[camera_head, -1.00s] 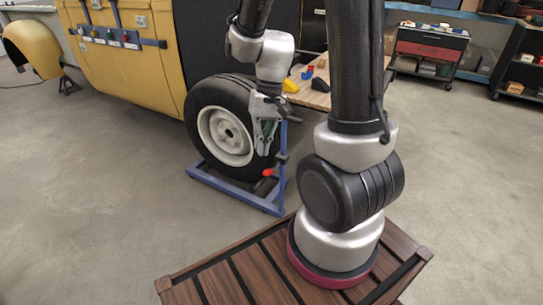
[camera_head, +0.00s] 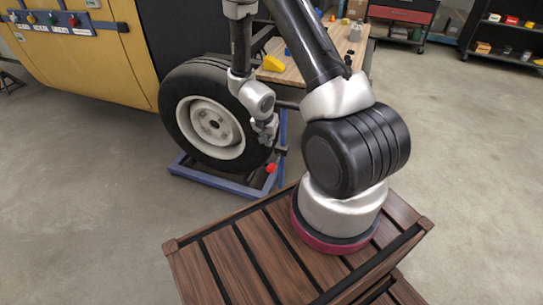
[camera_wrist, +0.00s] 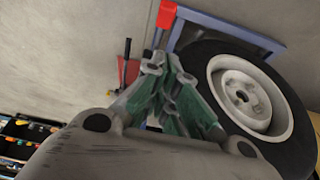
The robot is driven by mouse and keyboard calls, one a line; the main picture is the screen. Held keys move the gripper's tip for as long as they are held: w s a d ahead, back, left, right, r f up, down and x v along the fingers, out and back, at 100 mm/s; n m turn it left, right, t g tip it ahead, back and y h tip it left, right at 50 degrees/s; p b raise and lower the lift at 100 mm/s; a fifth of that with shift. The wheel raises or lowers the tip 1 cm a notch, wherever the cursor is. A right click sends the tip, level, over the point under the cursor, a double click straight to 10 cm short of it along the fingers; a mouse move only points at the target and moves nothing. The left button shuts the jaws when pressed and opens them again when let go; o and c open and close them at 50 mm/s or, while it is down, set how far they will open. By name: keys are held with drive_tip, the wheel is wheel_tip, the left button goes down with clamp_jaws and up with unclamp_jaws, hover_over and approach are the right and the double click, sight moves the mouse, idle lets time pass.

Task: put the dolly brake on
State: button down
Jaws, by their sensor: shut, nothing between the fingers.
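The blue wheel dolly (camera_head: 215,181) stands on the floor and carries a black tyre with a white rim (camera_head: 213,127). A red-tipped lever (camera_head: 271,168), seemingly the dolly brake, shows low at the dolly's right side. In the wrist view the red tip (camera_wrist: 166,14) is at the top edge, beside the blue frame. My gripper (camera_head: 268,140) is shut and empty, above the red tip and close to the tyre's right side. In the wrist view my gripper (camera_wrist: 160,65) appears below the red tip, with a visible gap between them. The lever's lower part is hidden.
A wooden bench (camera_head: 290,68) with a yellow block (camera_head: 274,64) is behind the dolly. A yellow vehicle shell (camera_head: 125,60) is at the left. A red object with a black handle (camera_wrist: 129,72) lies in the wrist view. The floor left of the dolly is clear.

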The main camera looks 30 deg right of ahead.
hover_over(271, 166)
drive_tip(key=w+d, duration=0.2)
drive_tip(key=f, duration=0.9)
drive_tip(key=shift+s, duration=0.2)
drive_tip(key=shift+s+a+f, duration=0.15)
drive_tip(key=shift+a+f, duration=0.1)
drive_tip(key=shift+f, duration=0.4)
drive_tip(key=shift+s+a+f, duration=0.15)
drive_tip(key=shift+a+f, duration=0.05)
drive_tip(key=shift+f, duration=0.4)
drive_tip(key=shift+s+a+f, duration=0.1)
drive_tip(key=shift+a+f, duration=0.05)
drive_tip(key=shift+f, duration=0.55)
drive_tip(key=shift+s+a+f, duration=0.25)
drive_tip(key=shift+a+f, duration=0.05)
drive_tip(key=shift+f, duration=0.35)
drive_tip(key=shift+s+a+f, duration=0.2)
drive_tip(key=shift+a+f, duration=0.05)
drive_tip(key=shift+f, duration=0.35)
drive_tip(key=shift+r, duration=0.1)
drive_tip(key=shift+r, duration=0.8)
